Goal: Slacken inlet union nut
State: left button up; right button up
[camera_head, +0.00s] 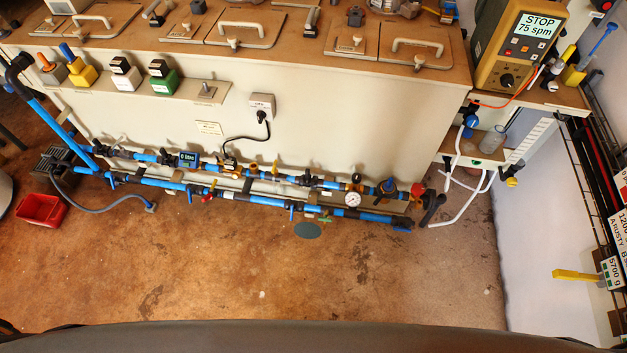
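Blue water pipework runs along the foot of the pale tank unit, with an upper line (278,176) and a lower line (345,214). Several dark collar-like fittings sit on both lines, one of them (112,155) near the left end of the upper line. I cannot tell which one is the inlet union nut, or how tight any is. A small meter (188,159) reading "0 litre" sits on the upper line. Neither of my grippers is in view.
A red bin (41,209) stands on the floor at left, near a grey hose (105,204). A yellow pump controller (516,45) showing "STOP 75 spm" stands at upper right. The brown floor (300,275) before the pipes is mostly clear. A wire rack lines the right wall.

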aim_at(315, 179)
jog(key=k+l+u, duration=0.1)
jog(key=k+l, duration=0.15)
jog(key=k+l+u, duration=0.1)
jog(key=k, duration=0.35)
jog(key=i+l, duration=0.15)
jog(key=i, duration=0.3)
jog(key=i+l+u, duration=0.1)
jog(key=i, duration=0.4)
jog(key=i+l, duration=0.25)
jog(key=i, duration=0.2)
